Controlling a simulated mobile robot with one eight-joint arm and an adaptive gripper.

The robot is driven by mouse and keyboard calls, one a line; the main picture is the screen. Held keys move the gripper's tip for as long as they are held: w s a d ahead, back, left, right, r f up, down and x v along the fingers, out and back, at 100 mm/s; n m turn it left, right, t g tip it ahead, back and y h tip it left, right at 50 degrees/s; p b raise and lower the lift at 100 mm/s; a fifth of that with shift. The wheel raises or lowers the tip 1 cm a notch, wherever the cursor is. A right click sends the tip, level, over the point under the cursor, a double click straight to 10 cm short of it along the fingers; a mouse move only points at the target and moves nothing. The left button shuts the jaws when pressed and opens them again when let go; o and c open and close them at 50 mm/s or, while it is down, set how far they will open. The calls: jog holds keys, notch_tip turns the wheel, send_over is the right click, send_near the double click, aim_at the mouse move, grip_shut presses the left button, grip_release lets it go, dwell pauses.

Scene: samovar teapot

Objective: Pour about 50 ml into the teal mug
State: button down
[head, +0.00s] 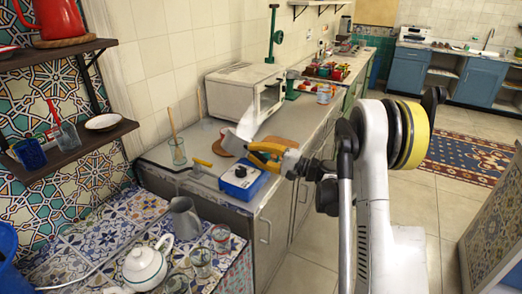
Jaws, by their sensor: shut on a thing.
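My gripper (268,153), with yellow-orange fingers, is above the counter's front part, over a blue box with a dark knob. It is shut on a pale, curved thing (247,124) that sticks up and left from the fingers. Its full shape and contents cannot be told. I cannot make out a clearly teal mug. A dark blue mug-like vessel (29,153) stands on the lower wall shelf at left. A white patterned teapot (146,266) stands on the tiled surface at the lower left, away from my gripper.
A grey jug (185,219) and several clear glasses (200,261) stand near the teapot. The blue box (243,180) is below my gripper. A glass with a stick (178,152) and a white microwave-like box (240,92) stand on the counter.

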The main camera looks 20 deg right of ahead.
jog(key=shift+d+f, duration=0.1)
jog(key=shift+d, duration=0.1)
jog(key=shift+d+r+m+t+y+b, duration=0.35)
jog(key=shift+d+m+t, duration=0.3)
jog(key=shift+m, duration=0.25)
dwell(0.7)
